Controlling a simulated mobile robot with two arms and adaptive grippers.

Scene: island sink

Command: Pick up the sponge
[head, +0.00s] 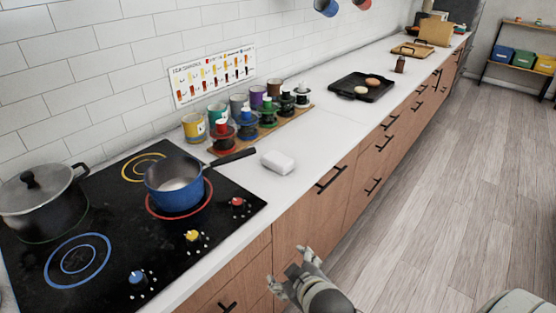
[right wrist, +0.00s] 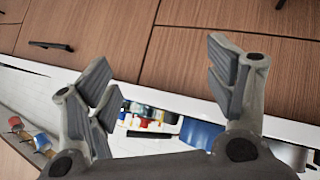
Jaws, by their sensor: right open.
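A white rounded block (head: 278,162), which looks like the sponge, lies on the white counter near its front edge, just right of the stove. My right gripper (head: 290,272) is in front of the wooden drawers, below and apart from the block. It is open and empty; its spread fingers (right wrist: 160,75) also show in the right wrist view. In that view I cannot make out the block for certain. My left gripper is not in view.
A blue pot (head: 174,185) on the stove points its dark handle (head: 232,157) toward the block. Several spools and cups stand on a wooden board (head: 286,123) behind it. A black tray (head: 362,88) is farther right. The counter between is clear. Drawer handles (head: 331,180) stick out.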

